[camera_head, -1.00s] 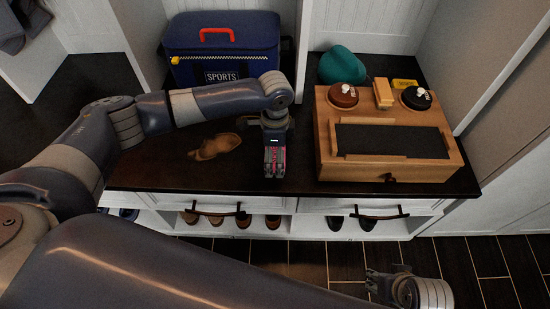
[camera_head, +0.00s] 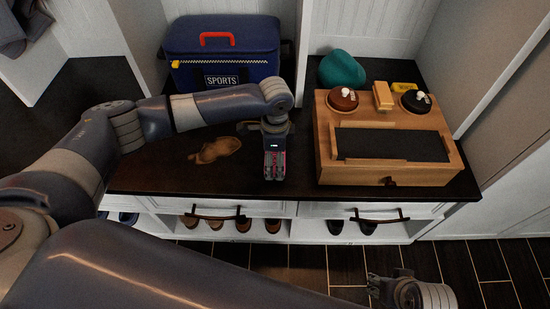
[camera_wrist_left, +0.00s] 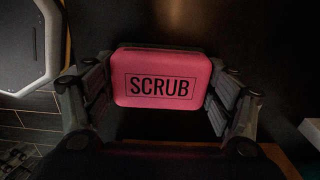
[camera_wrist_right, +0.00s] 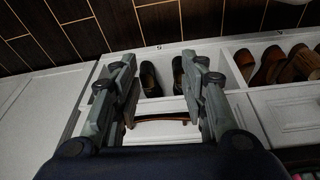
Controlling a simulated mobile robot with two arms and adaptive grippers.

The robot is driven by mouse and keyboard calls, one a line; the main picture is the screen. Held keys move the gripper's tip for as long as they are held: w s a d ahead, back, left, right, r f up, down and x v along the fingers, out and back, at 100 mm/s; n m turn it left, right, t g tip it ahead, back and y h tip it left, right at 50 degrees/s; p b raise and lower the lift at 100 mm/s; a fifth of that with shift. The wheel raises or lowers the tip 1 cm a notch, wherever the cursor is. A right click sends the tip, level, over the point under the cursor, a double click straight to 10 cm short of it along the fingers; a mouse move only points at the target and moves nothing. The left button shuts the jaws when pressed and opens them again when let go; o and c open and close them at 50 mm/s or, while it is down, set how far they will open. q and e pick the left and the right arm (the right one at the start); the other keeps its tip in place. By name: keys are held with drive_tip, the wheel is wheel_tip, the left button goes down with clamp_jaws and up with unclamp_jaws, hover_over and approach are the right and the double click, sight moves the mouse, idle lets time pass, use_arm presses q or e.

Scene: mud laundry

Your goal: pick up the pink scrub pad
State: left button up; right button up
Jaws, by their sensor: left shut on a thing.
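The pink scrub pad (camera_wrist_left: 162,78), marked "SCRUB", sits between the two fingers of my left gripper (camera_wrist_left: 160,92) in the left wrist view. The fingers touch its two short ends, so the gripper is shut on it. In the head view my left gripper (camera_head: 274,168) points down at the dark bench top, left of the wooden box; the pad is mostly hidden there by the fingers. My right gripper (camera_wrist_right: 160,95) is open and empty in front of the lower shoe cubbies. It also shows low at the right of the head view (camera_head: 378,285).
A wooden shoe-care box (camera_head: 388,174) stands right of my left gripper. A blue sports bag (camera_head: 221,56) and a teal cap (camera_head: 341,69) are behind. Drawers and shoes are below the bench front.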

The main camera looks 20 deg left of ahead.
sight(275, 157)
use_arm(q)
drive_tip(key=shift+r, duration=0.45)
wheel_tip(275, 157, up, 3)
drive_tip(key=shift+p, duration=0.7)
drive_tip(key=s+d+r+p, duration=0.1)
drive_tip(key=s+d+p, duration=0.2)
drive_tip(key=s, duration=1.2)
drive_tip(key=shift+d, duration=1.15)
use_arm(e)
wheel_tip(275, 157, down, 15)
drive_tip(key=s, duration=0.2)
drive_tip(key=shift+s+g, duration=0.3)
drive_tip(key=shift+g, duration=0.1)
drive_tip(key=shift+r, duration=0.1)
